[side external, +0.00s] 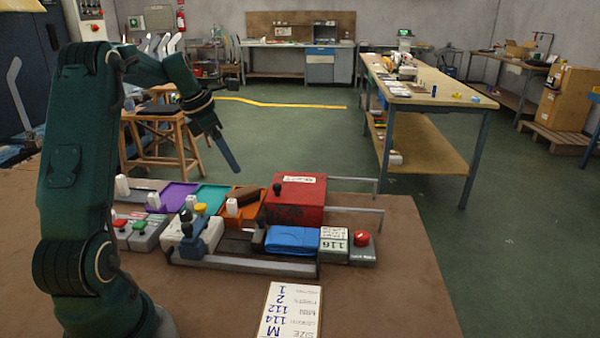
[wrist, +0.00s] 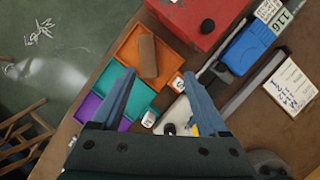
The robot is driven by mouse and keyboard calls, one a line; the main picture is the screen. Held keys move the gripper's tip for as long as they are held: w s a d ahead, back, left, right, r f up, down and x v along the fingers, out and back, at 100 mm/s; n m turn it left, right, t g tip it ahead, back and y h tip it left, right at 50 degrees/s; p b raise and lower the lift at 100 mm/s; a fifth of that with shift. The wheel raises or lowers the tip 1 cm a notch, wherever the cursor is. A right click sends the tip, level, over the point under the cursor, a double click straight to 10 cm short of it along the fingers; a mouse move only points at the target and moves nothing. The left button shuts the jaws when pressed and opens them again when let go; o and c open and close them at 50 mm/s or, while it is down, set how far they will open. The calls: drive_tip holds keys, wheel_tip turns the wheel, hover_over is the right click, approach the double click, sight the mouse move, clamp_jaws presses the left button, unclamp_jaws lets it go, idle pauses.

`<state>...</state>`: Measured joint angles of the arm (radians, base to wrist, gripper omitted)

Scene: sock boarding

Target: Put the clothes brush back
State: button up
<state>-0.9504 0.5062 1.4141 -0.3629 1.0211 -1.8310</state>
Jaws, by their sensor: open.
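The brown block-shaped clothes brush (side external: 243,193) lies at the orange tray (side external: 256,208), close to the red box. The wrist view shows the brush (wrist: 148,56) lying lengthwise over the orange tray (wrist: 127,48). I cannot tell whether it lies flat or leans on the rim. My gripper (side external: 234,169) hangs above the trays in the side view, apart from the brush. In the wrist view its two blue fingers are spread wide and nothing is between them; my gripper (wrist: 157,77) points toward the brush's near end.
A teal tray (side external: 211,197) and a purple tray (side external: 175,194) lie left of the orange one. A red box (side external: 296,200) stands at right. In front are a folded blue cloth (side external: 292,240), a red button (side external: 361,238), a metal rail and a size card (side external: 290,310).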

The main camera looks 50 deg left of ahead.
drive_tip(key=s+d+r+m, duration=0.1)
drive_tip(key=d+r+m, duration=0.2)
drive_tip(key=d+m, duration=0.45)
drive_tip(key=s+d+r+m, duration=0.1)
drive_tip(key=d+r+m, duration=0.1)
drive_tip(key=d+m, duration=0.6)
drive_tip(key=s+d+f+m+t, duration=0.1)
drive_tip(key=s+d+f+m, duration=0.1)
drive_tip(key=s+d+m, duration=1)
drive_tip(key=m, duration=0.6)
drive_tip(key=shift+d+f, duration=0.3)
drive_tip(key=shift+d, duration=0.1)
